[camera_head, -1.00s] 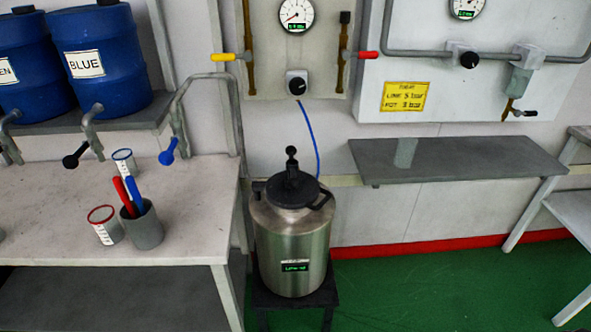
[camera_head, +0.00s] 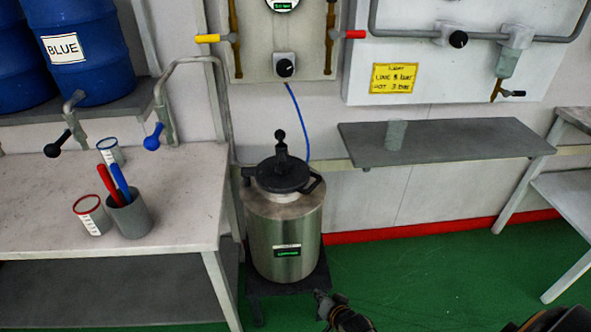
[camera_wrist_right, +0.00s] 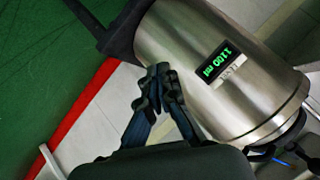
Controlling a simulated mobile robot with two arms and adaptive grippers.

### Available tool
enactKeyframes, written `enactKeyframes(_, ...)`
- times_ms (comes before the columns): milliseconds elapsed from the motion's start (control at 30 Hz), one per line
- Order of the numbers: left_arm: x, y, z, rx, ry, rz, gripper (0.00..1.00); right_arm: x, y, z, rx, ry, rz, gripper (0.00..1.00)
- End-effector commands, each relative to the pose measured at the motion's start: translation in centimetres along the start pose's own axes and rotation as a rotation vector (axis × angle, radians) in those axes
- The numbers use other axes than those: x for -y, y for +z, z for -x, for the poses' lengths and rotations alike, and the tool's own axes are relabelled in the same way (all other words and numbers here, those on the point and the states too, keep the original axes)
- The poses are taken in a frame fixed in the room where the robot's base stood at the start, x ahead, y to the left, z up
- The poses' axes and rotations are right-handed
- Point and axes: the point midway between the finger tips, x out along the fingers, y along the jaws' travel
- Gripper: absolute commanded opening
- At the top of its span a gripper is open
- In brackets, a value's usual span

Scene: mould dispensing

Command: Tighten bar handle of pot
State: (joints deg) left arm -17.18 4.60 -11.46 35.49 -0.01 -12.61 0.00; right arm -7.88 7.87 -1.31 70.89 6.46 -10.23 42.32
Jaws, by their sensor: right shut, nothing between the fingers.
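The steel pot (camera_head: 283,228) stands upright on a low black stand (camera_head: 318,278). It has a black lid (camera_head: 268,180) and a dark bar handle with a round knob (camera_head: 281,148) standing up from the middle of the lid. A small display (camera_head: 287,252) on its front is lit green. My right gripper (camera_head: 322,298) is low in front of the pot, well below the lid, and looks shut and empty. In the right wrist view its closed fingertips (camera_wrist_right: 158,72) are beside the pot's wall (camera_wrist_right: 185,35); I cannot tell whether they touch. My left gripper is out of view.
A workbench (camera_head: 175,215) to the left holds a grey cup (camera_head: 130,218) with red and blue pens and labelled containers. A grey wall shelf (camera_head: 450,146) with a small beaker (camera_head: 396,134) is on the right. A blue hose (camera_head: 298,112) runs behind the pot.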

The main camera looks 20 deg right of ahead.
Motion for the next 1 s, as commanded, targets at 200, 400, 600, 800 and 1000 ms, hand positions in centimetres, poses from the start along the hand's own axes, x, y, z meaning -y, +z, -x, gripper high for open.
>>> enactKeyframes(200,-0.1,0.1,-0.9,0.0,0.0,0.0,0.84,10.0,-16.2,2.1,-0.259,-0.264,-0.355,0.0)
enactKeyframes(400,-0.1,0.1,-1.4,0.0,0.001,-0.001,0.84,16.1,-25.8,7.1,-0.376,-0.491,-0.58,0.0)
enactKeyframes(600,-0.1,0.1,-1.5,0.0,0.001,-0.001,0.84,18.3,-29.3,10.0,-0.41,-0.596,-0.67,0.0)
enactKeyframes(800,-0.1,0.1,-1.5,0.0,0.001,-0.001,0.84,18.5,-29.6,10.2,-0.412,-0.605,-0.678,0.0)
enactKeyframes(1000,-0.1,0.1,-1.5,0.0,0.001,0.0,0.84,18.6,-29.7,10.1,-0.412,-0.604,-0.677,0.0)
